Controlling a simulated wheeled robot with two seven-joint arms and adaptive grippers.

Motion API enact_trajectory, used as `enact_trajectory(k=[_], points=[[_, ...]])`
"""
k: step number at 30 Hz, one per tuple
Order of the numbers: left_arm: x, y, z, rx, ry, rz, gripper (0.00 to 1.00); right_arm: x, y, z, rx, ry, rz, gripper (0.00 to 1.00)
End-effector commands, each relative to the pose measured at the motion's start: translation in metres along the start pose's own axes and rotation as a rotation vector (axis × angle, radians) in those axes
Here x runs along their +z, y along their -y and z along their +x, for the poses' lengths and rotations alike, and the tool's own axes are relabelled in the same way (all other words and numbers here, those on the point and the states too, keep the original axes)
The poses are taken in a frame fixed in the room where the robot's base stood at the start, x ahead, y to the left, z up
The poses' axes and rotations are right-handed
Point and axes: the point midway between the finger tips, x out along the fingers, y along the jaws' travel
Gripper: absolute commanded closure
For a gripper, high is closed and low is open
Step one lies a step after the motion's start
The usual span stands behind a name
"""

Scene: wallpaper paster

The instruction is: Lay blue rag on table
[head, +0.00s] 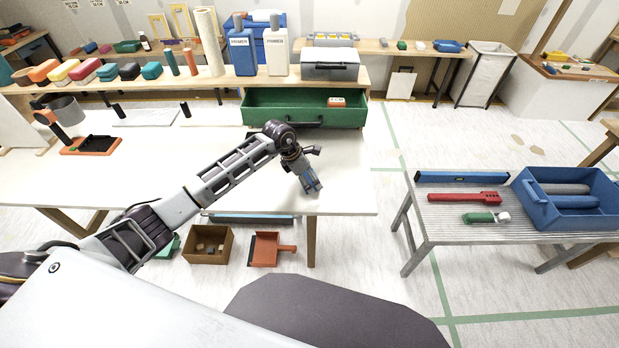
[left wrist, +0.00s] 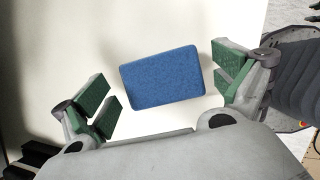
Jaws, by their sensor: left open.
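The blue rag (left wrist: 162,78) is a thick blue rectangle in the left wrist view, over the white table top (left wrist: 150,22). My left gripper (left wrist: 165,92) is open, with one green-padded finger on each side of the rag and a gap at both sides. In the head view my left gripper (head: 311,188) points down at the right front part of the white table (head: 347,198). There the rag cannot be told apart from the gripper. My right gripper does not show in the head view.
An open green drawer (head: 270,113) stands at the table's back edge. An orange-based tool (head: 90,146) is at the left. A grey slatted bench (head: 450,228) with a blue tray (head: 545,212) stands to the right, across a floor gap. The white table's middle is largely clear.

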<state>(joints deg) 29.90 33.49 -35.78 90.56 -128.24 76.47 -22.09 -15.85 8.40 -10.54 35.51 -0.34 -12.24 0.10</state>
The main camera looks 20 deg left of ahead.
Motion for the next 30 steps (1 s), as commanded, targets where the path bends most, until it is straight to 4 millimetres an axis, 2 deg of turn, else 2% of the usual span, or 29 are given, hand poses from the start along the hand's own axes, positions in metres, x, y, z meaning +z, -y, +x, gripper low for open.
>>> enact_trajectory(k=[8,21,30], points=[[0.0,-0.001,-0.036,0.004,0.001,0.002,0.03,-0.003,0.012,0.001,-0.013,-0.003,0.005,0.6],[0.0,-0.001,-0.097,0.003,0.001,0.0,0.03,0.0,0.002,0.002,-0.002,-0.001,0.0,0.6],[0.0,0.0,-0.112,0.001,0.0,0.0,0.03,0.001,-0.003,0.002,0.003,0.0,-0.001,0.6]])
